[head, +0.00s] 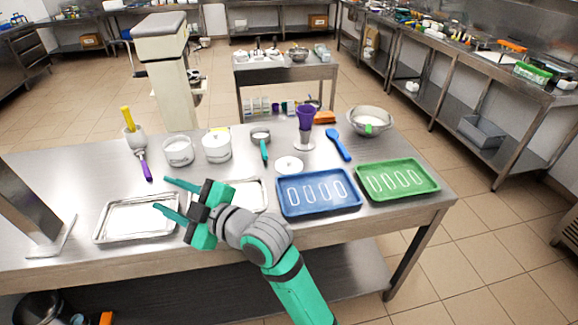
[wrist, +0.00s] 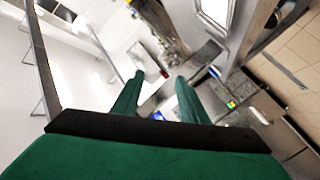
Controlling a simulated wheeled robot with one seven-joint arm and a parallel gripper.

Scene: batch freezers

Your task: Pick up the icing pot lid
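A small round white lid (head: 289,164), which looks like the icing pot lid, lies flat on the steel table behind the blue tray. Two white pots stand to its left: one pot (head: 178,152) on the left and another pot (head: 217,147) with something yellow at its top. My gripper (head: 165,194) is over the front left of the table, pointing left, well to the left of the lid. Its two green fingers are apart with nothing between them. The wrist view shows the open fingers (wrist: 160,78) against the distant room; I cannot make out the lid there.
A blue tray (head: 283,211) and a green tray (head: 431,188) sit at the front right. A metal tray (head: 100,232) lies near my gripper. A green-handled pan (head: 264,150), purple cup (head: 306,114), blue spoon (head: 338,143) and metal bowl (head: 370,116) stand around the lid.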

